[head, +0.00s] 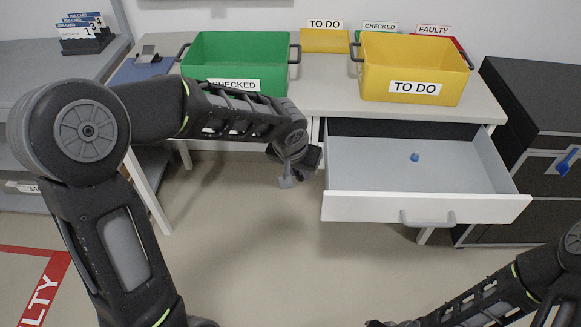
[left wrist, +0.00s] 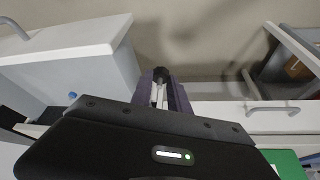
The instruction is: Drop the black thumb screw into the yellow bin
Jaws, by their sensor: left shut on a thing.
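The large yellow bin (head: 388,82) with a TO DO label stands on the table at the right. My left gripper (head: 287,181) hangs in front of the table, left of the open drawer and well apart from the yellow bin. In the left wrist view its fingers (left wrist: 160,92) are shut on a small black thing at their tips, which looks like the black thumb screw (left wrist: 160,72). The screw cannot be made out in the head view. My right arm enters at the bottom right; its gripper (head: 385,323) is cut off by the lower edge.
An open drawer (head: 370,175) holds a small blue knob-like part (head: 414,157). A large green CHECKED bin (head: 240,55) stands on the table at the left. A dark cabinet (head: 535,100) is at the right. The floor in front is clear.

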